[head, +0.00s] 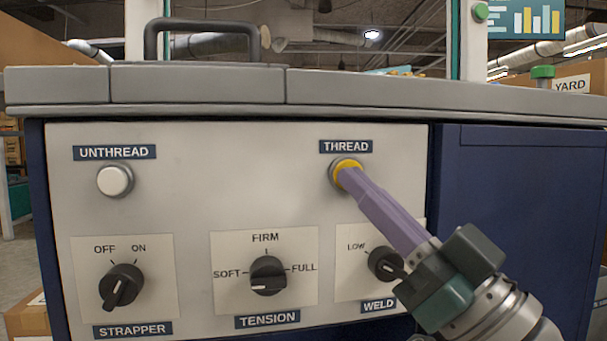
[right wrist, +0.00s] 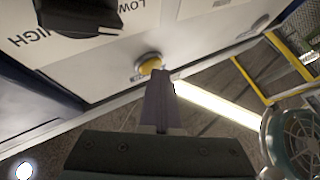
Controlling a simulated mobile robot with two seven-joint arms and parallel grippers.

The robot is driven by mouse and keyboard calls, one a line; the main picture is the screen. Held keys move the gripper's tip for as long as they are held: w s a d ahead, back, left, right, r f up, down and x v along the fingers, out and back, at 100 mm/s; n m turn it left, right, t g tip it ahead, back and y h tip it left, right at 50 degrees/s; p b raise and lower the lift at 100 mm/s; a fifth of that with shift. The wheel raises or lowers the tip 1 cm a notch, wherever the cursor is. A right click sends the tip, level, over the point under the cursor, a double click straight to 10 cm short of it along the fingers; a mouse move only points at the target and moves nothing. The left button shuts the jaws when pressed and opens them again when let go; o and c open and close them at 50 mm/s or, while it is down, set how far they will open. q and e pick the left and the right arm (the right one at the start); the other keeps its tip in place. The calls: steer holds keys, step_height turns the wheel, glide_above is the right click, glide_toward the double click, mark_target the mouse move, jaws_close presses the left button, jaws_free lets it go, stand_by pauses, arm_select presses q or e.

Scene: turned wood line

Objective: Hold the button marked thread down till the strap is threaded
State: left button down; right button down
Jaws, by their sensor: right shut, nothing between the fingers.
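The thread button (head: 349,163) is yellow in a grey ring, under the THREAD label (head: 346,147) on the pale panel. My right gripper (head: 347,180) is shut and empty. Its long purple fingers reach up from the lower right, and their tips overlap the lower part of the button. In the right wrist view the fingertips (right wrist: 159,76) also meet the yellow button (right wrist: 150,66). They look to be touching it; I cannot tell how far it is pressed in. No strap shows in either view. My left gripper is not in view.
A white unthread button (head: 115,180) sits at the panel's left. Below are the strapper knob (head: 121,287), the tension knob (head: 268,274) and the weld knob (head: 384,264), which is close to my right fingers. A grey worktop (head: 340,90) with a dark handle (head: 214,24) runs above.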

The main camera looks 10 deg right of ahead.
steer(key=shift+s, duration=0.1)
steer(key=shift+s+p, duration=0.6)
steer(key=shift+s, duration=0.1)
steer(key=s+p, duration=0.3)
steer(key=s, duration=0.2)
steer(key=shift+d, duration=0.1)
